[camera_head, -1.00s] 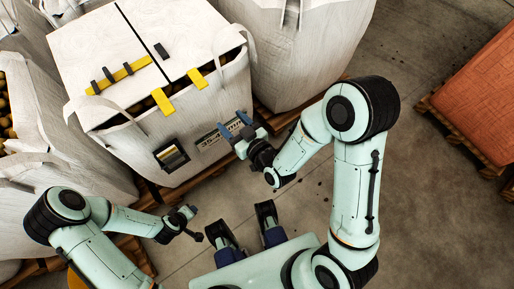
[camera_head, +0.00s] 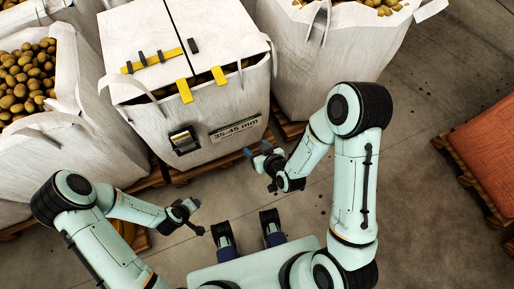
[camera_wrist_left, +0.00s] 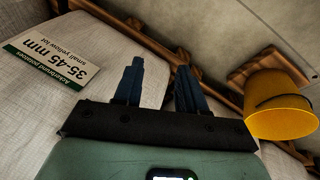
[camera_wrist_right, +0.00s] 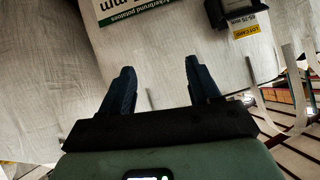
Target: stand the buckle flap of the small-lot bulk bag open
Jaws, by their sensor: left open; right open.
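The small-lot bulk bag (camera_head: 222,101) is a white woven bag with a "35-45 mm" label (camera_head: 234,128) on its front. Two pale flaps lie over its top, left flap (camera_head: 135,32) and right flap (camera_head: 218,28). A yellow strap with dark buckles (camera_head: 152,60) crosses the left flap, and two yellow tabs (camera_head: 184,92) hang over the front edge. My right gripper (camera_head: 256,150) is open and empty, low by the bag's front right. My left gripper (camera_head: 197,216) is open and empty, in front of and below the bag. The left wrist view shows the label (camera_wrist_left: 53,62).
An open potato-filled bag (camera_head: 75,115) stands left, and another white bag (camera_head: 335,60) behind right. An orange-red load (camera_head: 490,150) sits on a pallet at right. A yellow bucket (camera_wrist_left: 280,105) shows in the left wrist view. Bare floor (camera_head: 400,190) lies at right.

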